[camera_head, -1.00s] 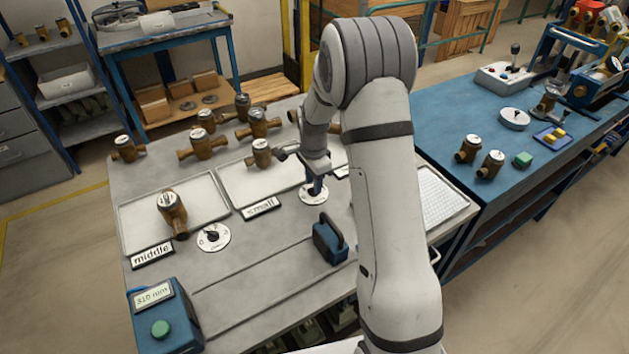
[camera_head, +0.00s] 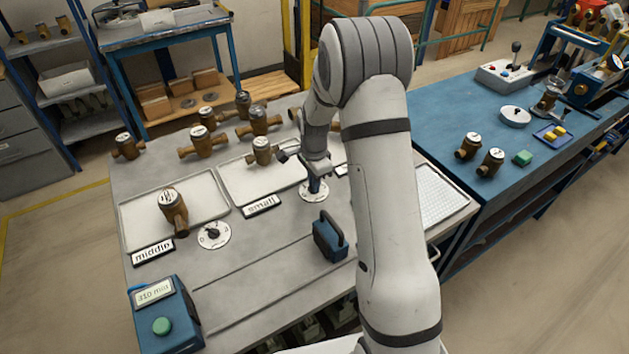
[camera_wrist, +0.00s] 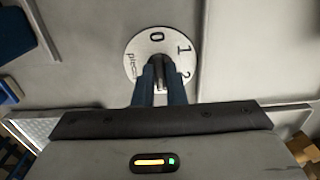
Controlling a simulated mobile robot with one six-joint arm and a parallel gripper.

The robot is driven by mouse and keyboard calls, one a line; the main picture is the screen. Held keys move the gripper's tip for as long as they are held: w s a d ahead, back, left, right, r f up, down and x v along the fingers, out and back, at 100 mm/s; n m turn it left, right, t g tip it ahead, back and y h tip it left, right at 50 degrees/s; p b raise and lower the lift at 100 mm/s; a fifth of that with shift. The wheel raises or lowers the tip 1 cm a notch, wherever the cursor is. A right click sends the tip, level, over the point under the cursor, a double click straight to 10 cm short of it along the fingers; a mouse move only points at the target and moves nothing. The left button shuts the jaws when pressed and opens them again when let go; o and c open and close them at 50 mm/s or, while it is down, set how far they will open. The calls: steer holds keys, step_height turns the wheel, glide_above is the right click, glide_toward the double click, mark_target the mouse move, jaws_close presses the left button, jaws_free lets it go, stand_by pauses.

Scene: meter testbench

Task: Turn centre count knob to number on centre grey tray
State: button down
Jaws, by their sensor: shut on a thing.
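The centre count dial (camera_head: 305,195) is a white disc on the grey bench, in front of the centre tray. The wrist view shows it (camera_wrist: 138,47) with the printed marks 0, 1 and 2 and a partly covered word. My gripper (camera_wrist: 161,72) is shut on the dark knob at the dial's middle. The fingers hide most of the knob, so I cannot tell exactly where it points. My gripper also shows in the head view (camera_head: 315,186). The centre grey tray (camera_head: 238,187) bears one brass meter (camera_head: 262,150) in view; my arm hides its right part. A "small" label (camera_head: 261,206) lies before it.
The left tray (camera_head: 137,222) holds one meter (camera_head: 172,207), with another count dial (camera_head: 214,235) in front. A blue device (camera_head: 330,238) stands right of centre, near my arm. A blue box with a green button (camera_head: 163,318) stands at front left. Several meters stand behind the trays.

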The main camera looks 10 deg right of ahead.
steer(key=shift+n+b, duration=0.35)
steer(key=shift+n, duration=0.05)
steer(key=shift+f+n+b, duration=0.15)
steer(key=shift+n+b, duration=0.6)
steer(key=shift+n, duration=0.25)
steer(key=n+b, duration=0.1)
steer(key=n, duration=0.1)
steer(key=shift+n, duration=0.4)
steer(key=n+b, duration=0.3)
steer(key=n, duration=0.3)
steer(key=n+b, duration=0.2)
steer(key=n, duration=0.4)
steer(key=shift+n, duration=0.4)
steer(key=n+b, duration=0.1)
steer(key=n, duration=0.4)
steer(key=shift+r, duration=0.2)
steer(key=shift+n, duration=0.3)
steer(key=c, duration=1.5)
jaws_free()
